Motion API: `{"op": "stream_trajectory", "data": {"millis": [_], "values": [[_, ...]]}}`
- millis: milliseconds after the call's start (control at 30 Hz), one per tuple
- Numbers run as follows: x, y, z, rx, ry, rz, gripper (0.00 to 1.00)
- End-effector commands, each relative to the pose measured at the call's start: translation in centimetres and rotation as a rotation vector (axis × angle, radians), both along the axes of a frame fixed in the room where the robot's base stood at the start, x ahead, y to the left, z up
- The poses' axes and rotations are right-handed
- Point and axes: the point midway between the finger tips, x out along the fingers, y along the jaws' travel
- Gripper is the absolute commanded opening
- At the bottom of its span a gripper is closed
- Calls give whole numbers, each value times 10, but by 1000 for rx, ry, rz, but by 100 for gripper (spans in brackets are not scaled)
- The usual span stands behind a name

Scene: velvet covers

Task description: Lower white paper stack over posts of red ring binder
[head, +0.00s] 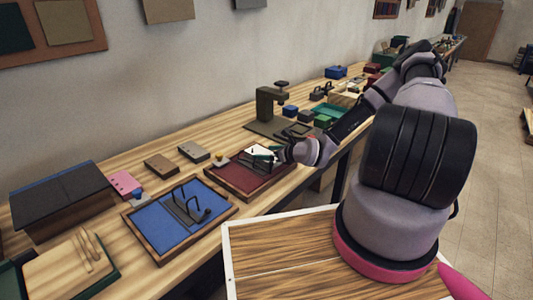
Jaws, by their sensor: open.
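The red ring binder (228,178) lies open on the workbench near the middle of the view, with dark metal posts standing on it. The white paper stack (262,152) shows as a small pale patch over the binder's far right part. My gripper (277,153) is open right beside the stack, at the binder's right side. The stack and the fingers are small and partly overlap. I cannot tell whether the paper sits around the posts or above them, or whether the fingers touch it.
A blue ring binder (158,222) with dark posts lies to the left. Grey and brown blocks (193,152) lie behind. A dark press (268,108) stands behind the red binder. A dark-lidded box (60,195) is at the left. Bare wood shows between the binders and the blocks.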

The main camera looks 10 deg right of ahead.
Motion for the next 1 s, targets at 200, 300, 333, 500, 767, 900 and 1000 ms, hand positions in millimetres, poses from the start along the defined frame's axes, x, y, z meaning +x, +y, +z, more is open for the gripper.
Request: {"op": "stream_trajectory", "data": {"millis": [200, 300, 333, 500, 767, 900, 1000], "values": [[-26, -20, 11, 1, 4, -6, 100], [-42, -31, 20, 2, 2, -4, 100], [-46, -34, 23, 1, 2, -5, 100], [-67, -49, 33, 1, 0, -4, 100], [-79, -56, 40, 0, -1, -1, 100], [-79, -56, 40, 0, -2, -1, 100], [-79, -56, 40, 0, -2, -1, 100]]}}
